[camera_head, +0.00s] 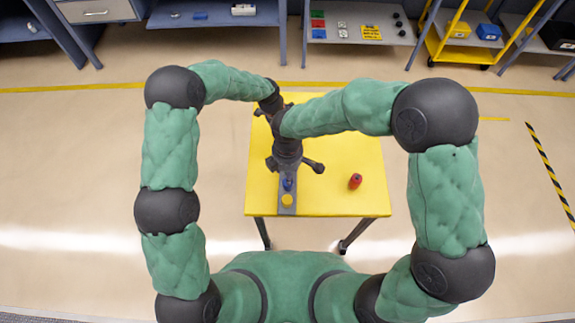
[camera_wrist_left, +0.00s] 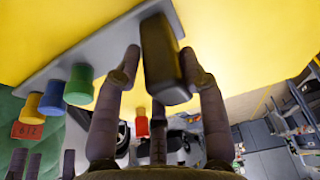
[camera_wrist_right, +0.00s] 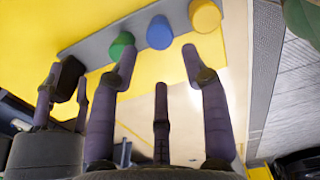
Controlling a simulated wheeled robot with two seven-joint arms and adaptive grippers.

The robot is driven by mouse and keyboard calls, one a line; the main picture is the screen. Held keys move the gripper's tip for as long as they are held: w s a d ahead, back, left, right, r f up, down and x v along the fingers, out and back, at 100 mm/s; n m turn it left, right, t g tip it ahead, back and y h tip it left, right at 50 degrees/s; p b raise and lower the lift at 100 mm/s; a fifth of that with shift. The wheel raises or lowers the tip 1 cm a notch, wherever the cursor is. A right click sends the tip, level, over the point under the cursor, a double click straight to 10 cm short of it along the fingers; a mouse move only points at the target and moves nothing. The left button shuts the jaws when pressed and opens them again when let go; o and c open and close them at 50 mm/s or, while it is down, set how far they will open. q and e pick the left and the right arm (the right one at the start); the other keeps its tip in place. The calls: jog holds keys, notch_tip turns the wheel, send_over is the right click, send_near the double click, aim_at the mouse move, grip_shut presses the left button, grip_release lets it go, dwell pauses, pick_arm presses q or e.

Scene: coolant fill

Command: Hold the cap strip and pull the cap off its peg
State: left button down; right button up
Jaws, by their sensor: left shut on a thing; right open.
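The grey cap strip (camera_head: 287,209) lies on the yellow table. It carries a green cap (camera_wrist_right: 122,45), a blue cap (camera_wrist_right: 160,32) and a yellow cap (camera_wrist_right: 205,15) in a row. The same caps show at the left of the left wrist view, the blue one (camera_wrist_left: 79,84) in the middle. My left gripper (camera_wrist_left: 160,65) is shut on a dark block (camera_wrist_left: 160,55) at the strip's far end. My right gripper (camera_wrist_right: 160,60) is open and empty beside the caps, one fingertip close to the green cap. In the head view my right arm hides the green cap and the dark block.
A red cylinder (camera_head: 355,181) stands on the table (camera_head: 345,150) to the right of the strip. The table's right side is otherwise clear. My two grippers are close together over the strip. Shelves with small items stand beyond the floor line.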

pick_arm(q)
jog(key=shift+s+f, duration=0.25)
jog(key=shift+f, duration=0.05)
pick_arm(e)
notch_tip(320, 180, down, 8)
jog(key=shift+f, duration=0.25)
jog(key=c, duration=0.9)
jog(key=shift+o, duration=0.9)
jog(key=shift+r, duration=0.45)
jog(key=shift+r, duration=2.4)
jog(key=shift+r, duration=2)
